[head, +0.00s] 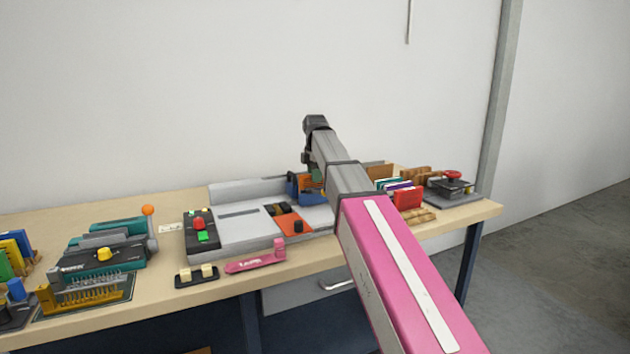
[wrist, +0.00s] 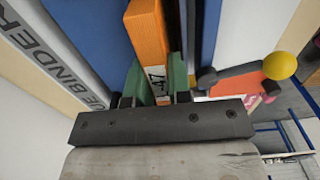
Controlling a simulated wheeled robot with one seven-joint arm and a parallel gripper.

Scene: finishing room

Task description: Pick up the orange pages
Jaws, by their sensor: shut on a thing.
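The orange pages (wrist: 148,35) stand as a thin upright block with a white label, part of which reads "47". They also show in the head view (head: 306,183), partly hidden by my arm. My gripper (wrist: 155,82) has its green finger pads on both sides of the pages and is shut on them. In the head view my gripper (head: 317,176) is mostly behind my arm. The pages sit beside blue parts (head: 293,187) at the back of the grey binder machine (head: 250,232). I cannot tell whether the pages still touch the machine.
The table (head: 180,290) carries a control box (head: 201,230), a pink stapler-like tool (head: 256,261) and a teal-and-black punch (head: 105,258) to the left. Red-covered books (head: 407,197) and a clamp device (head: 450,187) stand right of my arm. A wall closes the back.

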